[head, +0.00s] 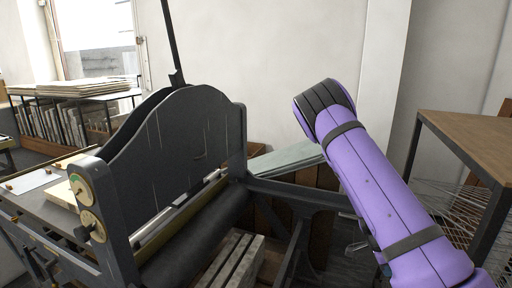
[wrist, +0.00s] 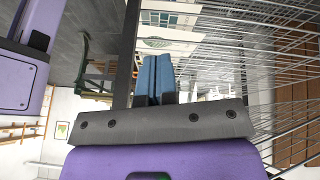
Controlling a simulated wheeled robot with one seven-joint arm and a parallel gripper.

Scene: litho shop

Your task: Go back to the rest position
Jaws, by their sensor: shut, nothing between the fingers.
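My gripper (wrist: 155,80) shows in the wrist view as two blue fingers pressed together, with nothing between them. It hangs in the air close to a wire rack (wrist: 285,65) that fills the right of that view. In the head view my purple arm stands raised on the right and bends down at its top. Most of the gripper is hidden behind the arm there; only small dark parts show at the arm's left edge.
A dark litho press (head: 180,150) with a roller (head: 200,240) stands at left and centre. A wooden-topped table (head: 470,140) with a wire rack below stands at right, close to my arm. A shelf of boards (head: 65,115) is at back left. A pale wall (head: 285,60) is behind.

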